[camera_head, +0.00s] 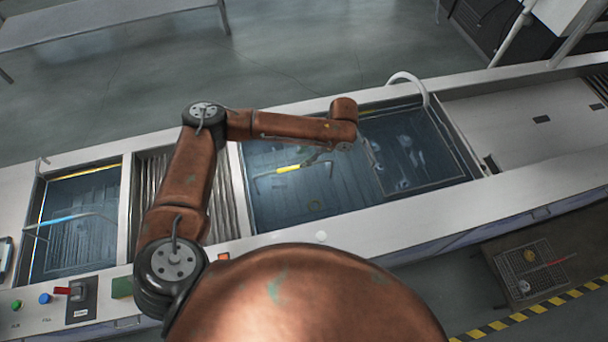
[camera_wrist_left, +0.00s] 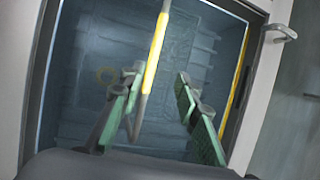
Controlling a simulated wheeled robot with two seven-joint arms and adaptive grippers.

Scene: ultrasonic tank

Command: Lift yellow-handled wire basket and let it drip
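The yellow-handled wire basket's handle (camera_head: 288,169) shows in the head view over the middle tank (camera_head: 300,205); the basket body is hard to make out in the dark liquid. In the left wrist view the yellow grip (camera_wrist_left: 155,52) runs up the picture with a grey wire bending down from it. My left gripper (camera_head: 314,159) is just right of the yellow grip in the head view. In the left wrist view its green-padded fingers (camera_wrist_left: 159,76) are apart, with the handle between them, close to the left finger. My right gripper is not in view.
A blue-handled basket (camera_head: 68,219) is in the left tank. A red-handled basket (camera_head: 531,268) lies low at the right, near yellow-black striping. A curved white pipe (camera_head: 408,77) stands behind the middle tank. Buttons and a red switch (camera_head: 73,291) are at front left. The right counter (camera_head: 520,120) is mostly clear.

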